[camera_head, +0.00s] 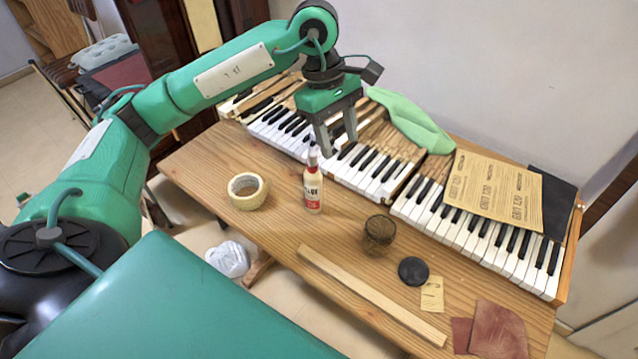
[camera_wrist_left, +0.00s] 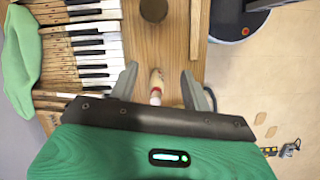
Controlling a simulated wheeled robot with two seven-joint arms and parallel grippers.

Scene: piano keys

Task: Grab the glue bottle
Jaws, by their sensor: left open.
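The glue bottle (camera_head: 313,185) is a small white bottle with a red label, standing upright on the wooden table (camera_head: 190,160) in front of the piano keys. My left gripper (camera_head: 337,145) is open and empty, with its fingers pointing down above and just behind the bottle in the head view. In the left wrist view the bottle (camera_wrist_left: 156,85) shows between the two spread fingers (camera_wrist_left: 158,82), partly hidden by the gripper body. The fingers do not appear to touch it. My right gripper is not in view.
A tape roll (camera_head: 247,191) stands left of the bottle and a glass jar (camera_head: 379,233) to its right. Piano keys (camera_head: 430,205) with a green cloth (camera_head: 410,120) and brown paper (camera_head: 495,190) lie behind. A wooden strip (camera_head: 370,293) and black lid (camera_head: 413,270) lie in front.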

